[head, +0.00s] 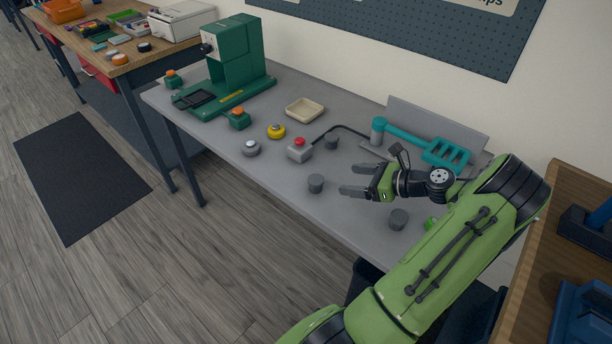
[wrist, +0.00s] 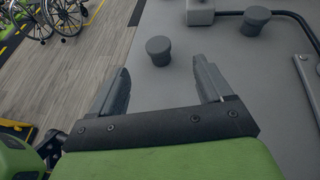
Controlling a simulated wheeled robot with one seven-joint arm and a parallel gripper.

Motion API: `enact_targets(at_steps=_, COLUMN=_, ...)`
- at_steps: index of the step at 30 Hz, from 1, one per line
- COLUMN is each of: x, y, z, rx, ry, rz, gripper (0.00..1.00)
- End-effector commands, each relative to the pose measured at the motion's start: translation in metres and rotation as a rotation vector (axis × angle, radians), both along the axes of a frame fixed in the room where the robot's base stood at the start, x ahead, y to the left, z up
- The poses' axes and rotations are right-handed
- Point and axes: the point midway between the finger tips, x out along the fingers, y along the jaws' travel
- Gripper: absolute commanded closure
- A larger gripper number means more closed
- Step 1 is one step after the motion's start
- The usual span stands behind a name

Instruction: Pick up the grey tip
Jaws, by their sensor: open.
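Several dark grey, short round tips stand on the grey table. One grey tip (head: 316,183) is near the front edge, just left of my gripper's fingertips; in the wrist view this tip (wrist: 158,50) shows ahead, between the fingers in the picture. A second grey tip (head: 331,141) is farther back and also shows in the wrist view (wrist: 254,20). A third grey tip (head: 398,219) is at the front right, by my arm. My gripper (head: 352,179) is open and empty, its two fingers (wrist: 160,80) apart. I cannot tell its exact height.
A grey box with a red button (head: 299,152), a yellow button (head: 276,132), a grey round piece (head: 251,149) and a beige tray (head: 304,110) lie left of centre. A teal tool (head: 410,139) and a black cable lie behind my gripper. A green machine (head: 236,60) stands far left.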

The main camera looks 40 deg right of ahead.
Motion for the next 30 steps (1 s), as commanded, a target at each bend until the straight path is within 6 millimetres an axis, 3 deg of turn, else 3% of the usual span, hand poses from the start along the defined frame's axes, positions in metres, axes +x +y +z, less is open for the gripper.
enact_targets(at_steps=9, x=0.069, y=0.023, z=-0.034, rx=-0.002, ry=0.001, rz=0.008, gripper=0.21)
enact_targets(at_steps=21, x=0.120, y=0.042, z=-0.059, rx=-0.004, ry=0.002, rz=0.008, gripper=0.21)
enact_targets(at_steps=29, x=0.125, y=0.042, z=-0.058, rx=-0.004, ry=0.003, rz=0.004, gripper=0.21)
enact_targets(at_steps=30, x=0.125, y=0.042, z=-0.058, rx=-0.004, ry=0.003, rz=0.004, gripper=0.27)
